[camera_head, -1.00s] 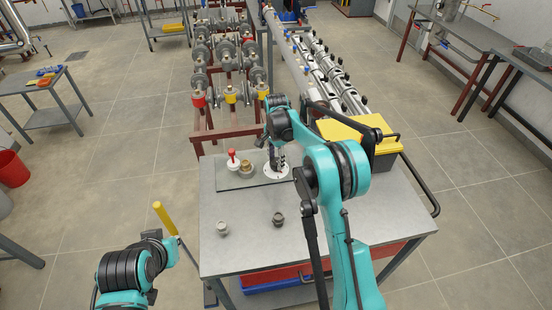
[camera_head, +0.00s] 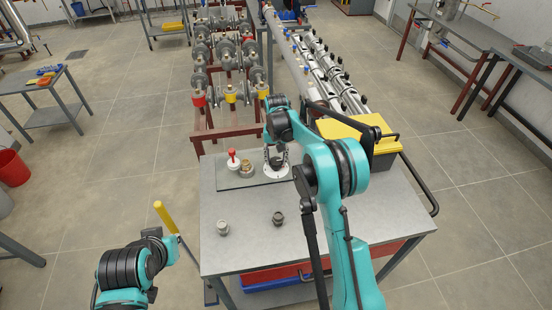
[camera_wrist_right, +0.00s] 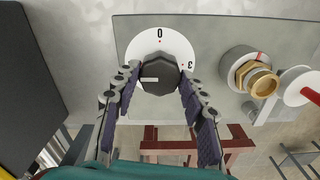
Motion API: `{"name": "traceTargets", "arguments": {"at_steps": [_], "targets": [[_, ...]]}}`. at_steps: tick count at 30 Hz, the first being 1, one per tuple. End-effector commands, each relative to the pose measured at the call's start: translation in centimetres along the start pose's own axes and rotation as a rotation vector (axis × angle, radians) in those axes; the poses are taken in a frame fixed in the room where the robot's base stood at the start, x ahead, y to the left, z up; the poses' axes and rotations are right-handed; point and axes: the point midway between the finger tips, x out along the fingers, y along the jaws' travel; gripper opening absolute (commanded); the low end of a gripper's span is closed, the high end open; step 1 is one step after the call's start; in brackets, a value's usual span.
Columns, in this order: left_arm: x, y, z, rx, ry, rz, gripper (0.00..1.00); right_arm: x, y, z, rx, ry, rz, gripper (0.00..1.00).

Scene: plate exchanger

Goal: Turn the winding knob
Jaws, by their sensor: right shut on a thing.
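The winding knob (camera_wrist_right: 158,74) is a dark faceted knob on a round white dial (camera_wrist_right: 176,44) with a 0, a 3 and red marks. Its pale pointer line points left in the right wrist view. In the head view the white dial (camera_head: 284,172) lies on a grey plate at the table's back edge. My right gripper (camera_wrist_right: 157,88) reaches down over the dial, its two fingers closed on opposite sides of the knob; it also shows in the head view (camera_head: 276,158). My left arm is at the lower left of the head view, its fingertips out of sight.
Next to the dial are a brass fitting (camera_head: 246,169) and a red-handled white part (camera_head: 232,161). Two small grey fittings (camera_head: 223,228) (camera_head: 278,218) stand on the open tabletop (camera_head: 250,250). A yellow-lidded toolbox (camera_head: 346,132) stands right. Flanged pipework (camera_head: 230,60) is behind.

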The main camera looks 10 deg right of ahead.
Motion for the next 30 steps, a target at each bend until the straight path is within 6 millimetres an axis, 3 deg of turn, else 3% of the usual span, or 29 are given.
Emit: {"name": "traceTargets", "arguments": {"at_steps": [30], "targets": [[-0.30,0.00,-0.21,0.000,0.000,0.000,0.00,-0.03,0.05,-0.06,-0.965,0.001,0.000,0.13]]}}
